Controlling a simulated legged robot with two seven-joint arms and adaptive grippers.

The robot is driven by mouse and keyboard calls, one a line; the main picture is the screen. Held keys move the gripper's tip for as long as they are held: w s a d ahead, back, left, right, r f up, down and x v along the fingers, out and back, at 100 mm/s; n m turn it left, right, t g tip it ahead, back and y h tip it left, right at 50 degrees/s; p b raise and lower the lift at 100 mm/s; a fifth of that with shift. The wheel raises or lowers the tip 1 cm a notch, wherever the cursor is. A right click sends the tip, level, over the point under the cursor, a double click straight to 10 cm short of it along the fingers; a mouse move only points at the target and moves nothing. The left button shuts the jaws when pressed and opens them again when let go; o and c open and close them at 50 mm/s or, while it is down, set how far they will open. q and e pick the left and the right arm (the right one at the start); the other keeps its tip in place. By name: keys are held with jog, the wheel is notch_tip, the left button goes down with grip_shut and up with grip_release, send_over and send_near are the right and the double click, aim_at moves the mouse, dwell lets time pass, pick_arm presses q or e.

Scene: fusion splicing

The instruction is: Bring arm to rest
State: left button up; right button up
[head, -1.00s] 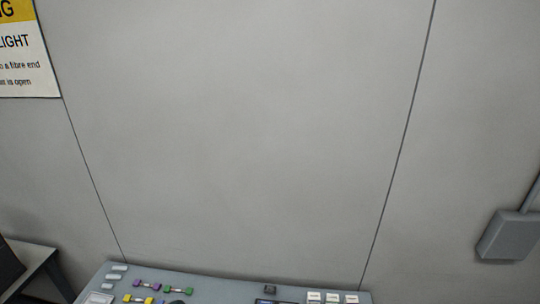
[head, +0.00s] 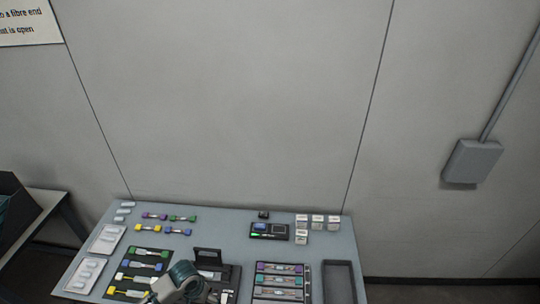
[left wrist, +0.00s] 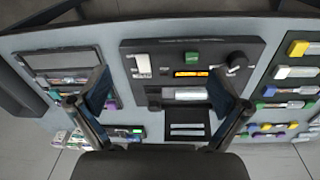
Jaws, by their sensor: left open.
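My left arm shows at the bottom of the head view, in front of the table; its gripper's fingertips cannot be made out there. In the left wrist view my left gripper (left wrist: 155,100) is open and empty, its two fingers spread above the worktable. Between and beyond the fingers is a dark splicing device (left wrist: 185,65) with a silver bar and an orange display. My right arm and gripper are not in view.
The grey table (head: 215,240) carries colored connectors (head: 155,216), a tray with connector rows (head: 280,280), white boxes (head: 318,221) and an empty dark tray (head: 339,282). A side table (head: 45,205) stands left. A grey wall box (head: 472,161) hangs at right.

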pick_arm(q)
jog(key=s+d+f+m+t+h, duration=0.2)
jog(key=s+d+f, duration=0.1)
jog(key=s+d, duration=0.55)
jog(key=s+a+n+y, duration=0.2)
jog(key=s+a, duration=0.5)
jog(key=s, duration=0.3)
notch_tip(320, 180, down, 29)
jog(key=s+b, duration=0.1)
jog(key=b, duration=0.1)
jog(key=s+a+f+g+b, duration=0.1)
jog(key=s+a+f, duration=0.2)
jog(key=s+f, duration=1.4)
jog(key=shift+s+f+g+y+b, duration=0.2)
jog(key=shift+s+g+y+b, duration=0.1)
jog(key=shift+s, duration=0.2)
jog(key=shift+a, duration=0.1)
